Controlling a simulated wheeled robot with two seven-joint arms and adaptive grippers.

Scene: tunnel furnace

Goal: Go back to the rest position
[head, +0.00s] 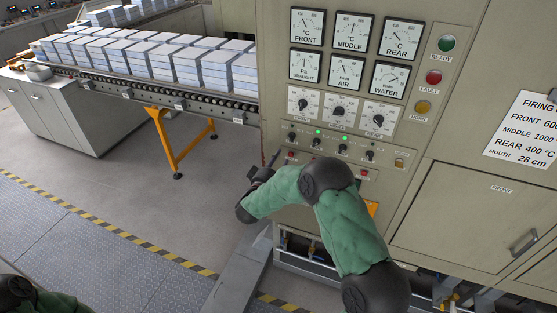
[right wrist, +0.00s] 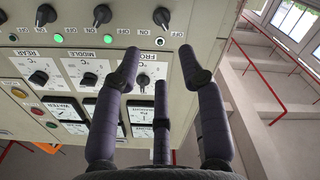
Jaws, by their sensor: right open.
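My right gripper (head: 262,172) is in front of the left part of the furnace control panel (head: 277,75), below the dials, at the height of the lower switches. In the right wrist view my right gripper (right wrist: 160,65) shows dark, padded fingers spread apart with nothing between them. The panel with its knobs and toggle switches lies beyond the fingers; I cannot tell whether a fingertip touches it. My right arm (head: 350,225) is in a green sleeve and bent in front of the panel. Part of my left arm (head: 45,300) shows at the bottom left; its gripper is out of view.
A roller conveyor (head: 150,95) carrying stacks of pale slabs (head: 175,62) runs into the furnace at the left. Its orange leg (head: 172,150) stands on the floor. A grey cabinet (head: 50,120) stands at far left. The floor (head: 150,190) between is clear.

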